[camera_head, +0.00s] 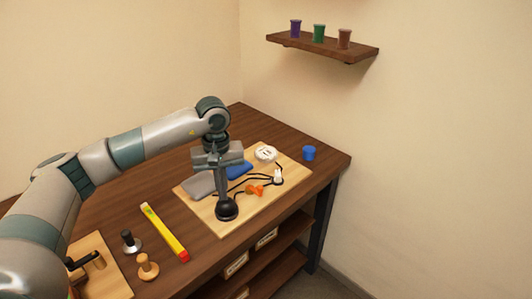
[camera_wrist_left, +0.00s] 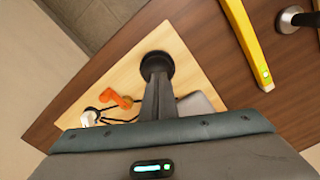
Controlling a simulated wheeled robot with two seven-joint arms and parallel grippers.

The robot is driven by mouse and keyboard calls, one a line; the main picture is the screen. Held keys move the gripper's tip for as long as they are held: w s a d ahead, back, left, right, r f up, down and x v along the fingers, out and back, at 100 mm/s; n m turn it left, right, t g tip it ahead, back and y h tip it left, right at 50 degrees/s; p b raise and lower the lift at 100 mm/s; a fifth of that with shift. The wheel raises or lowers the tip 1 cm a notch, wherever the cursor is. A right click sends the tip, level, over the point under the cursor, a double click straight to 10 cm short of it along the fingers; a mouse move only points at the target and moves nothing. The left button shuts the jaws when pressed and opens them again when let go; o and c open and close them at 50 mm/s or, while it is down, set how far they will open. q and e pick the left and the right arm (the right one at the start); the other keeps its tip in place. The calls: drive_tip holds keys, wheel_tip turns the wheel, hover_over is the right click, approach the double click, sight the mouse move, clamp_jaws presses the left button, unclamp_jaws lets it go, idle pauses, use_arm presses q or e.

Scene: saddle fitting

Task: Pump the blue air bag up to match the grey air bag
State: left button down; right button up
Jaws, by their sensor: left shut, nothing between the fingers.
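My left gripper (camera_head: 222,196) is shut and points down over the black pump bulb (camera_head: 227,210) at the front of a light wooden board (camera_head: 213,216). The fingertips appear to meet the bulb's top in both views; the bulb (camera_wrist_left: 157,65) shows beyond the fingers in the left wrist view. The grey air bag (camera_head: 198,186) lies flat on the board left of the gripper. The blue air bag (camera_head: 240,170) lies behind the gripper, partly hidden by it. I cannot compare their heights. My right gripper is not in view.
An orange part (camera_head: 255,190), a white fitting (camera_head: 278,176) with black tubing and a white round gauge (camera_head: 266,153) are on the board.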

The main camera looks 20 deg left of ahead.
use_arm(q)
drive_tip(key=shift+f, duration=0.4)
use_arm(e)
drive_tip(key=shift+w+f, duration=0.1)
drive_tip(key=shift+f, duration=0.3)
